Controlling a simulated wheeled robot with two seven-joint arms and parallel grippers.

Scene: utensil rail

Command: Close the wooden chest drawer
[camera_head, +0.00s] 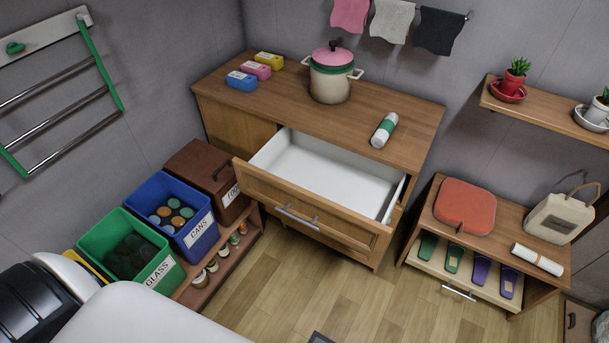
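The wooden chest (237,127) stands against the back wall in the middle of the head view. Its drawer (303,222) is pulled well out. The white inside of the drawer (325,176) shows and looks empty. A metal bar handle (297,218) sits on the drawer front, which faces toward me. Neither of my grippers is in view, so nothing of mine is seen touching the drawer.
A blue bin (184,215), green bin (130,250) and brown box (208,176) stand left. A low cabinet (432,222) stands right. Floor (300,285) before the drawer is mostly clear.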

